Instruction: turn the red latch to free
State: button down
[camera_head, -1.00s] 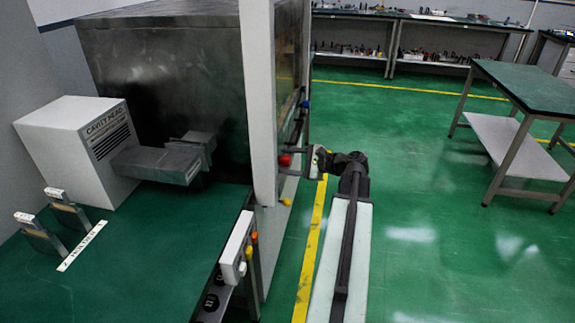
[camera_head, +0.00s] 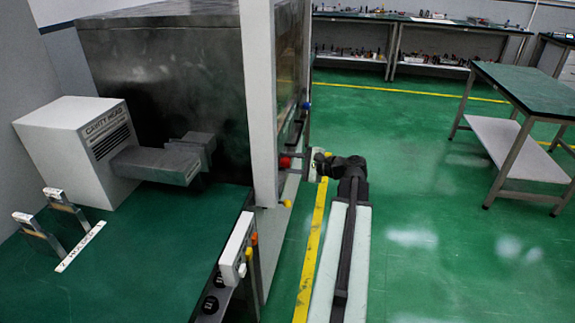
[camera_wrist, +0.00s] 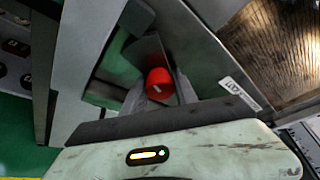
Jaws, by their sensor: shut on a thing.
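The red latch (camera_head: 284,161) is a small round red knob on the side face of the machine cabinet, near its front edge. In the wrist view it shows as a red cap with a pale mark (camera_wrist: 160,82). My gripper (camera_wrist: 163,88) reaches it from the right in the head view. Its fingers are shut on the red latch, one on each side of the knob. The gripper's pale body hides the lower part of the wrist view. The latch's shaft is hidden behind the knob.
A yellow knob (camera_head: 286,203) sits below the latch and a blue one (camera_head: 305,105) above it. A green bench (camera_head: 130,270) with a white box (camera_head: 80,150) stands left. A green-topped table (camera_head: 525,85) stands right. The floor (camera_head: 420,200) between is clear.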

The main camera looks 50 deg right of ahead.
jog(key=n+t+b, duration=0.1)
jog(key=n+b, duration=0.2)
jog(key=shift+f+t+h, duration=0.3)
jog(key=shift+t, duration=0.1)
jog(key=n+t+b, duration=0.1)
jog(key=n+b, duration=0.2)
jog(key=n, duration=0.1)
jog(key=shift+t+b, duration=0.3)
jog(key=shift+b, duration=0.1)
jog(key=n+t+y+b, duration=0.1)
jog(key=n+b, duration=0.2)
jog(key=n, duration=0.2)
jog(key=shift+a+r+n+t+y+b, duration=0.1)
jog(key=shift+n+t+y+b, duration=0.15)
jog(key=shift+n+y+b, duration=0.5)
jog(key=shift+a+r+n+t+y+b, duration=0.15)
jog(key=shift+n+t+b, duration=0.1)
jog(key=shift+n, duration=1.2)
